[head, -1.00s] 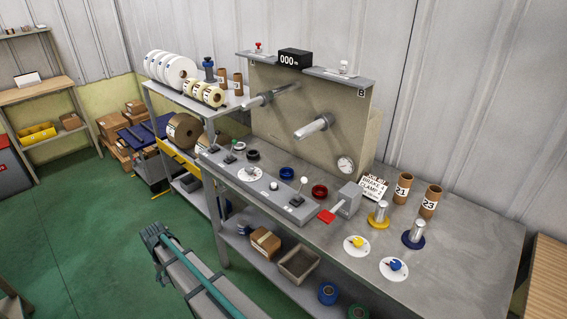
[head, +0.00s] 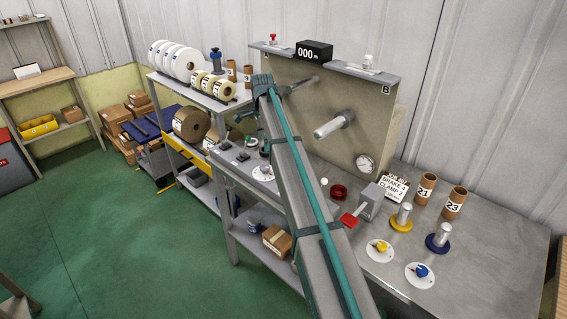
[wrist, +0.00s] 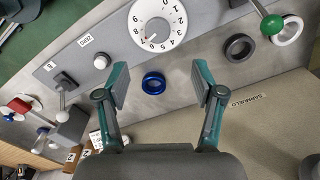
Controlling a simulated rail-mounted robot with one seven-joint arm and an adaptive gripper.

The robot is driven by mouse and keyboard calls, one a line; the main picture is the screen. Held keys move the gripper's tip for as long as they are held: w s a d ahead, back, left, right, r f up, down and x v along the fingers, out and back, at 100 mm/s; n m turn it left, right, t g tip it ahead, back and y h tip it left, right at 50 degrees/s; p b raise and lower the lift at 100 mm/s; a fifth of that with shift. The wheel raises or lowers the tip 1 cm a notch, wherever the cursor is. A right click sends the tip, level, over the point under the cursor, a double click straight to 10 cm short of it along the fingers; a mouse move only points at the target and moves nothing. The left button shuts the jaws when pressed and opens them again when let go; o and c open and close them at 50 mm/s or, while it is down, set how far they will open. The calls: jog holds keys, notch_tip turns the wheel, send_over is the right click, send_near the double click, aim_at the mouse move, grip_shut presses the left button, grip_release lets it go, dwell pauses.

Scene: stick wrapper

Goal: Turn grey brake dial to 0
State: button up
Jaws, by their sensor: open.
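A white numbered dial (wrist: 157,22) sits on the grey console at the top of the wrist view, cut off by the frame edge. A small red mark shows near its lower left numbers. The dial also shows in the head view (head: 263,173), partly covered by my arm. My gripper (wrist: 160,83) is open and empty. Its fingers are apart below the dial in the wrist view, with a blue ring (wrist: 153,83) seen between them. The gripper does not touch the dial. In the head view the fingers are hard to make out.
Dark and white rings lie at the right. Yellow (head: 380,247) and blue (head: 421,271) knob dials sit on the right bench. Two rollers project from the back panel.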

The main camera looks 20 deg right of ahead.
aim_at(265, 167)
jog(key=shift+m, duration=0.5)
jog(key=f+p, duration=0.1)
jog(key=f, duration=0.4)
jog(key=f+p, duration=0.2)
jog(key=f, duration=0.4)
jog(key=shift+s+a, duration=0.15)
jog(key=shift+a, duration=0.05)
jog(key=c, duration=1.1)
jog(key=shift+c, duration=0.2)
